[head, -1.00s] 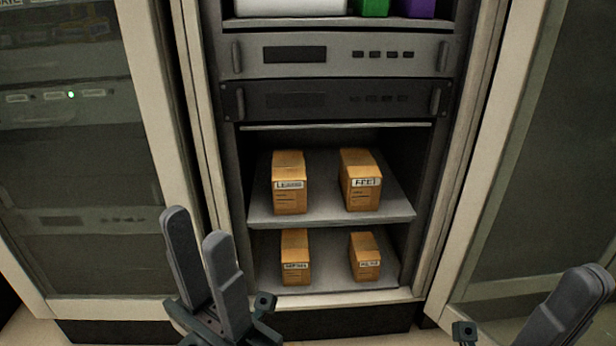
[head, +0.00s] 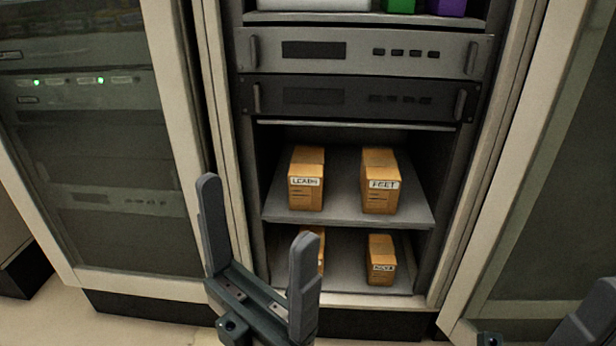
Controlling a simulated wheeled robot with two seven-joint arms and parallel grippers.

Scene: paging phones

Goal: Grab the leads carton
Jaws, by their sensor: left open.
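The leads carton (head: 306,190) is a small orange-brown box with a white label reading "LEADS". It stands upright on the left of the upper shelf (head: 345,212) inside the rack. My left gripper (head: 255,225) is open and empty, in front of the rack and below and left of the carton. Its right finger hides part of a carton on the lower shelf. My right gripper (head: 590,318) shows only in part at the bottom right corner, and its jaw opening cannot be made out.
A similar carton labelled "FEET" (head: 380,190) stands to the right on the same shelf. Below are a partly hidden carton (head: 320,252) and another small carton (head: 381,262). Rack units (head: 355,98) sit above. Cabinet frames and glass doors (head: 100,190) flank the opening.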

